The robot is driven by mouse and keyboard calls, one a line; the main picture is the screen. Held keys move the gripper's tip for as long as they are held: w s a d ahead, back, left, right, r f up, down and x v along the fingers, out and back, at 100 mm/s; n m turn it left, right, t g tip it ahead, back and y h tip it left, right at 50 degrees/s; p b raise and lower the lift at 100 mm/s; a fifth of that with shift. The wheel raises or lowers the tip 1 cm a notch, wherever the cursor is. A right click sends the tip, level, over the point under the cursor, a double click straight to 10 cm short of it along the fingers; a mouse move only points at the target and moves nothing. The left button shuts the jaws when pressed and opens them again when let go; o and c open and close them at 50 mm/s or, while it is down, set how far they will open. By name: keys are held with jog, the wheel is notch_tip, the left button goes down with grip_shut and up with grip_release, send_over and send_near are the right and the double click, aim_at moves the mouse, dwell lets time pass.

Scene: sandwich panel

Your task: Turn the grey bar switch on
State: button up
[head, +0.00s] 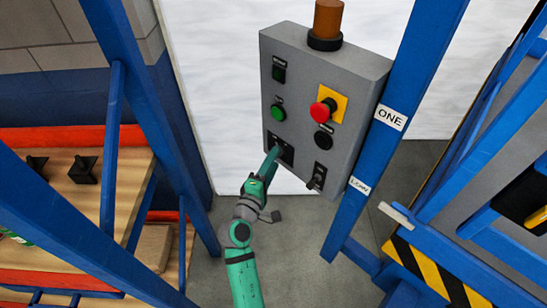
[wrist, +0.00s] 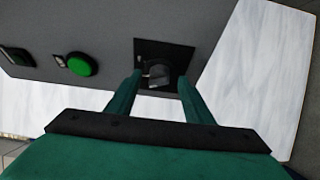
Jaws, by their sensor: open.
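A grey control panel (head: 330,90) hangs between blue posts. The grey bar switch (wrist: 159,74) sits on a black square plate (wrist: 177,56). In the head view this plate (head: 287,150) is at the panel's lower left, and my gripper partly covers it. My gripper (head: 273,154) is at the plate with its fingers apart. In the wrist view my gripper (wrist: 160,80) has one green finger on each side of the bar. I cannot tell whether either finger touches it. The bar's exact angle is hard to make out.
A green button (head: 278,112), a dark rocker switch (head: 279,69), a red emergency button (head: 323,110), a black round knob (head: 323,139) and another black switch (head: 317,176) share the panel. An orange beacon (head: 328,20) stands on top. A blue post (head: 405,75) flanks the panel's right side.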

jog(key=shift+x, duration=1.2)
jog(key=shift+w+a, duration=0.1)
jog(key=shift+c, duration=0.2)
jog(key=c, duration=1)
jog(key=shift+m, duration=0.3)
jog(key=shift+w+f+m+t+h, duration=0.2)
jog(key=shift+m+h, duration=0.65)
jog(key=shift+m, duration=1.35)
jog(key=shift+s+f+m+t+h, duration=0.2)
jog(key=shift+m+h, duration=0.7)
jog(key=shift+m, duration=1.3)
jog(key=shift+w+f+m+t+h, duration=0.1)
jog(key=shift+f+m+t+h, duration=0.2)
jog(key=shift+m+h, duration=1.25)
jog(key=shift+m+y, duration=0.7)
jog(key=shift+m, duration=0.05)
